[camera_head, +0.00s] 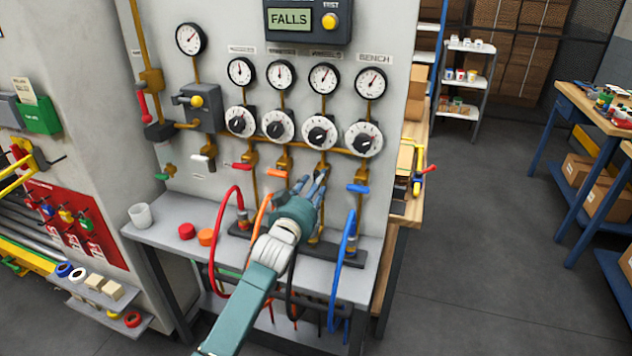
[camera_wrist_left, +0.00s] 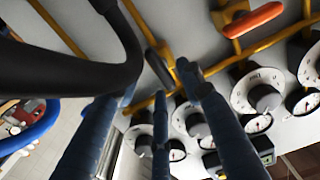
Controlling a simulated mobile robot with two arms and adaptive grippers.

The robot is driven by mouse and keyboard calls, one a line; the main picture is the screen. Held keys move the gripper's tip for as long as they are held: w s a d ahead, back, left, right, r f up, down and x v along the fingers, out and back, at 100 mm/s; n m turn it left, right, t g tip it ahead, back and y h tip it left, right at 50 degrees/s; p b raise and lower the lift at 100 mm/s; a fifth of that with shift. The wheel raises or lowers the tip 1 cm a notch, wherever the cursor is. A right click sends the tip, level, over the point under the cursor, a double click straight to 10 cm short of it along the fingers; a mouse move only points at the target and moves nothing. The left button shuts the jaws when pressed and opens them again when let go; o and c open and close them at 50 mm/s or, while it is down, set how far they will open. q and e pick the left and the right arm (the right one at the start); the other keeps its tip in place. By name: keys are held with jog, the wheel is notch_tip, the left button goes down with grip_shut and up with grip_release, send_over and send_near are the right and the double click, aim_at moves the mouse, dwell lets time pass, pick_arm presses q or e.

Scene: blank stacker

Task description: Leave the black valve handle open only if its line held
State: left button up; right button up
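The black valve handle (camera_wrist_left: 158,68) shows in the left wrist view, lying roughly along its pipe. The orange handle (camera_wrist_left: 252,19) beside it lies across its pipe. My left gripper (camera_head: 311,183) is at the black handle's line, between the orange handle (camera_head: 275,173) and the blue handle (camera_head: 358,188). Its fingers are spread around the black handle; I see no clear grip on it. In the head view the gripper largely covers this handle. The display (camera_head: 289,20) above reads FALLS, with a yellow button (camera_head: 330,21) beside it. My right gripper is not in view.
Several gauges (camera_head: 323,78) and dials (camera_head: 319,133) sit above the valves. Red (camera_head: 222,240), orange and blue (camera_head: 345,260) hoses and a black hose (camera_wrist_left: 70,75) run close to my gripper.

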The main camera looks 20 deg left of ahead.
pick_arm(q)
jog(key=shift+w, duration=0.4)
jog(key=shift+c, duration=0.3)
grip_shut()
jog(key=shift+m, duration=0.3)
jog(key=shift+s+d+f+m, duration=0.1)
jog(key=shift+f+m, duration=0.15)
jog(key=shift+m, duration=2.6)
jog(key=shift+w+a+f+m, duration=0.1)
jog(key=shift+f+m, duration=0.1)
jog(key=shift+m, duration=2.7)
jog(key=shift+s+d+f+m, duration=0.1)
jog(key=shift+f+m, duration=0.15)
jog(key=shift+m, duration=2.6)
